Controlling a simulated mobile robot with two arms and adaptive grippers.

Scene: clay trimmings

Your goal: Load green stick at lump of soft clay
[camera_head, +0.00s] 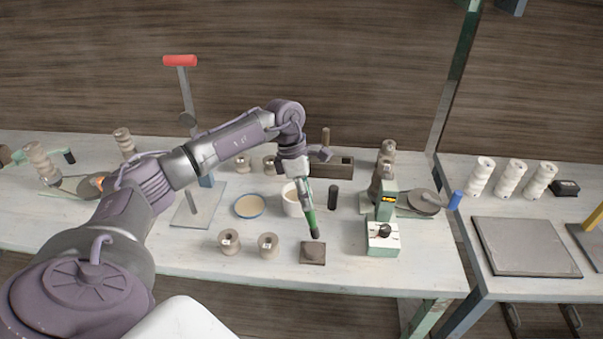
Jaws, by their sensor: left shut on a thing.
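My left gripper (304,188) is shut on a green stick (310,218) with a dark lower end. The stick is held nearly upright, tilted a little. Its lower end is just above or at the far edge of a small, flat, brown square piece (312,256), which looks like the lump of soft clay. I cannot tell whether they touch. My right gripper is not in view.
A white pot (292,205) stands close behind the stick. A blue-rimmed dish (249,207) and two spools (229,242) are to the left. A dark cylinder (333,197) and a green-and-white device (382,238) are to the right. The bench front is mostly clear.

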